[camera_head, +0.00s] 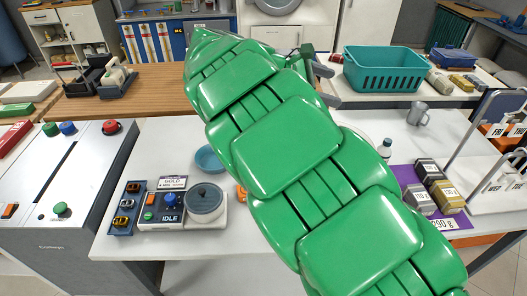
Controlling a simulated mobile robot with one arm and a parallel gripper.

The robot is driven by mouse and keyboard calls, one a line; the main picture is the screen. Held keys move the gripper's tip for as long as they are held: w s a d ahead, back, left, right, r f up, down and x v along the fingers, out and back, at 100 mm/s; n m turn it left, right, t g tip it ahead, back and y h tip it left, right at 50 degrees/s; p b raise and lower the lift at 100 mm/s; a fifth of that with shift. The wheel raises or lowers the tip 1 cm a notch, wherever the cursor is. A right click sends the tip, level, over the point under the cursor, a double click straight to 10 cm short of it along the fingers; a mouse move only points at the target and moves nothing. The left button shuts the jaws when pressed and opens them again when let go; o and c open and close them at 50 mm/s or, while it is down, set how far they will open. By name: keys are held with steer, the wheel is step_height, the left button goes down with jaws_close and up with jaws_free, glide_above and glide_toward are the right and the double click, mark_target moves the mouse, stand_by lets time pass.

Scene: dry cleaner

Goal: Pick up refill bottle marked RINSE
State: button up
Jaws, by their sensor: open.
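No label reading RINSE can be made out. A small white bottle with a dark cap (386,147) stands on the white table, partly hidden behind my green arm. A pale container (115,75) sits in a dark holder on the wooden counter at the left; its marking is unreadable. My arm crosses the middle of the view and hides much of the table. My gripper (322,84) shows only in part beyond the arm, left of the teal basket. It appears open, with nothing visible in it, and is apart from both containers.
A teal basket (385,70) stands at the back right. A grey mug (418,114), boxes on a purple mat (452,219) and a tag rack (495,185) are at the right. A control panel with a grey pot (206,200) and a blue bowl (207,158) are front left.

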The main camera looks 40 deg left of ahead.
steer(key=s+a+f+n+t+y, duration=0.1)
steer(key=s+a+f+n+y, duration=0.1)
steer(key=a+f, duration=0.5)
steer(key=s+a+f+n+y, duration=0.2)
steer(key=a+f+n, duration=0.3)
steer(key=f, duration=0.8)
steer(key=s+a+f+n+t+y, duration=0.1)
steer(key=s+a+f+n+y, duration=0.1)
steer(key=a+f, duration=0.7)
steer(key=shift+a+f+n+t+y, duration=0.35)
steer(key=shift+f+n+y, duration=0.4)
steer(key=shift+n, duration=0.25)
steer(key=shift+r+x, duration=0.1)
steer(key=shift+x, duration=1.8)
steer(key=shift+r+x, duration=0.15)
steer(key=shift+x, duration=1.7)
steer(key=shift+w+d, duration=0.1)
